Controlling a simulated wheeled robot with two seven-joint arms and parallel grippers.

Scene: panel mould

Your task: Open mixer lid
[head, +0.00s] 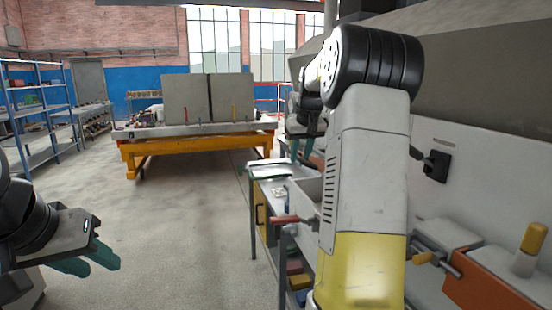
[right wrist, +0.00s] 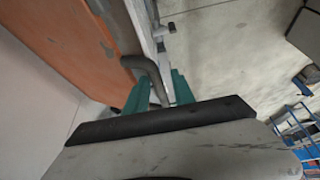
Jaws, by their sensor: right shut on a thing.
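In the right wrist view, my right gripper's green fingers (right wrist: 160,88) are shut on a grey bent bar handle (right wrist: 150,68). The handle stands beside a flat orange panel (right wrist: 65,38), which looks like the mixer lid. In the head view, my right gripper (head: 301,150) is beyond my large white and yellow right arm. The arm hides most of what it holds there, and I cannot tell how far the lid is open. My left gripper (head: 94,262) is low at the left, with its green fingers apart and nothing between them.
A workbench (head: 268,171) with a red-handled clamp (head: 290,219) stands beside my right arm. An orange-red box (head: 492,293) and a yellow-capped bottle (head: 532,240) are at the lower right. A yellow-framed mould table (head: 190,140) stands at the back. The floor (head: 180,215) between is clear.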

